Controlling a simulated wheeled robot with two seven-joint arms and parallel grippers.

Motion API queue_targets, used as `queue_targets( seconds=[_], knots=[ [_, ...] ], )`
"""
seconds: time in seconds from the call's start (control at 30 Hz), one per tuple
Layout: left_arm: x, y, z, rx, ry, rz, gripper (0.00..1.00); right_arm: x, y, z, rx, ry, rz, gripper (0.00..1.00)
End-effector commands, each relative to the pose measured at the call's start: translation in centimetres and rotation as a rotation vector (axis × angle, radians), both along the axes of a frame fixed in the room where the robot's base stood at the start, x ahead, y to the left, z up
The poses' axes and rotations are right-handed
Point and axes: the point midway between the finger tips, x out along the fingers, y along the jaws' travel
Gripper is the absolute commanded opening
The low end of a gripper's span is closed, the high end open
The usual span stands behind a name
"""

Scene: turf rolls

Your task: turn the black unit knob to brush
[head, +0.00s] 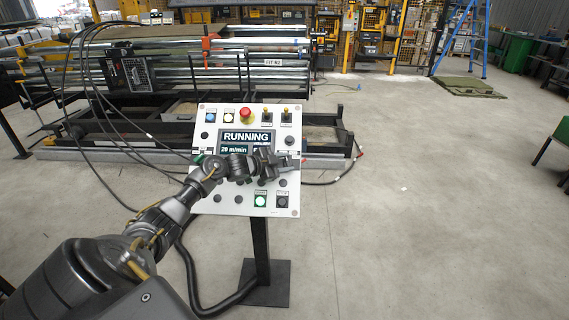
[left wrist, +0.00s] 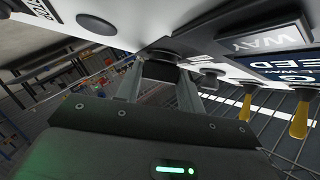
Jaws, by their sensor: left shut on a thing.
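The white control panel (head: 215,199) stands on a black post in the head view, its screen (head: 247,136) reading RUNNING and 20 m/min. My left gripper (head: 268,163) is at the panel's middle, just below the screen, and hides the controls behind it. In the left wrist view the two fingers of my left gripper (left wrist: 160,83) are shut on a black knob (left wrist: 165,57) at the panel face. The knob's label and pointer setting cannot be read. My right gripper is not in view.
A red mushroom button (head: 246,113), blue and white buttons and two yellow-tipped switches line the panel's top. A lit green button (head: 260,200) is at the bottom. The roller machine (head: 130,75) stands behind, with black cables.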

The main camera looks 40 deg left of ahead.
Motion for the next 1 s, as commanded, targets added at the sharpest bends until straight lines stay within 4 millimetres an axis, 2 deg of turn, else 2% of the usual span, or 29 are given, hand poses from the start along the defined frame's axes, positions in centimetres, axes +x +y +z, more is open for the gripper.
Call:
queue_targets(
  seconds=[0.3, 0.33, 0.5, 0.83, 1.0],
  knots=[
    [0.0, 0.0, 0.0, 0.002, 0.000, -0.001, 0.15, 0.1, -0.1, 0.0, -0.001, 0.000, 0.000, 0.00],
    [0.0, 0.0, 0.0, 0.002, 0.000, -0.001, 0.41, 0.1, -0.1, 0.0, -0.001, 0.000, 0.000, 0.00],
    [0.0, 0.0, 0.0, 0.001, 0.000, 0.000, 0.60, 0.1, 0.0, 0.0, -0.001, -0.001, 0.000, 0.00],
    [-0.4, 0.1, 0.1, 0.002, 0.000, -0.001, 0.60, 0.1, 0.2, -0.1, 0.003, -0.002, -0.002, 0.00],
    [-2.7, 0.7, 0.6, 0.005, 0.001, -0.001, 0.60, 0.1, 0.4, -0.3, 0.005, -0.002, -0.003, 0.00]
  ],
)
